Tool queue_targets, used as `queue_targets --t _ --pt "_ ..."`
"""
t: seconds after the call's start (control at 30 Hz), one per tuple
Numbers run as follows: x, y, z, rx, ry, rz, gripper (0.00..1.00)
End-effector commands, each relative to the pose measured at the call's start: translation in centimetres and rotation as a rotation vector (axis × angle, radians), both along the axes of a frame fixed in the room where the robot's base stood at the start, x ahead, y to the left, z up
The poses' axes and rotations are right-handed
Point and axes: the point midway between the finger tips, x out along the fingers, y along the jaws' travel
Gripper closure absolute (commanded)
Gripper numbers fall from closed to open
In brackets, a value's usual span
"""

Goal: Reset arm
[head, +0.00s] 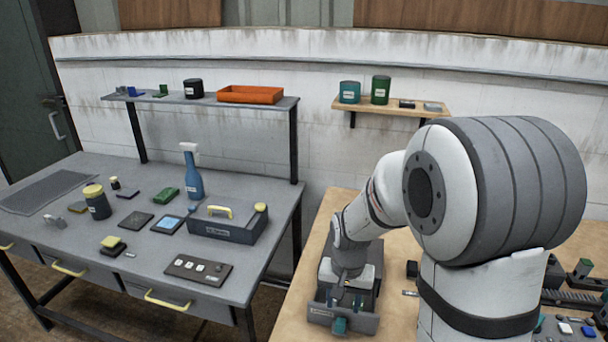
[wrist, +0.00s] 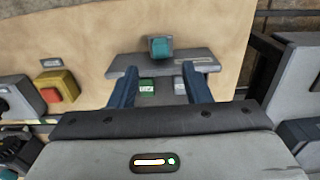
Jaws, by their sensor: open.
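My gripper (head: 347,302) is at the lower end of my arm, low over a grey fixture (head: 320,313) on the wooden bench in the head view. In the wrist view my gripper (wrist: 160,88) has its two blue fingers wide apart, with nothing held between them. Past the fingertips is the grey fixture (wrist: 200,63) with a teal knob (wrist: 160,48) at its far edge. The teal knob (head: 339,326) also shows in the head view. A green label and a pale label show between the fingers. I cannot tell whether the fingers touch the fixture.
A yellow box with a red button (wrist: 56,90) stands left in the wrist view. Left in the head view is a grey workbench (head: 80,250) with a spray bottle (head: 192,175) and a toolbox (head: 228,226). A wall shelf (head: 395,108) hangs behind my arm.

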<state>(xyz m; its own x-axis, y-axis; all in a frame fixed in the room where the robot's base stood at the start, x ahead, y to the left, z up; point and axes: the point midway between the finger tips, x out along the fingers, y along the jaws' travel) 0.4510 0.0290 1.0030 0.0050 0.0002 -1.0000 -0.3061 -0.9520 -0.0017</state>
Motion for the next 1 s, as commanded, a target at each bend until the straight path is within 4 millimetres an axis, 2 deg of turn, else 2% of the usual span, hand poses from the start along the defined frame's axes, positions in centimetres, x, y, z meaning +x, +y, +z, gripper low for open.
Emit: queue_targets --t 0.17,0.3,0.5,0.73,1.0 --pt "-2.1 -0.7 3.9 0.001 -0.058 0.051 0.56" --pt "-5.1 -1.4 7.7 -0.003 -0.12 0.118 0.56" --pt "-10.0 -2.3 11.6 -0.02 -0.203 0.212 0.56" --pt "-14.1 -2.8 13.6 -0.042 -0.266 0.291 0.56" --pt "-15.2 -3.0 13.9 -0.049 -0.28 0.312 0.56"
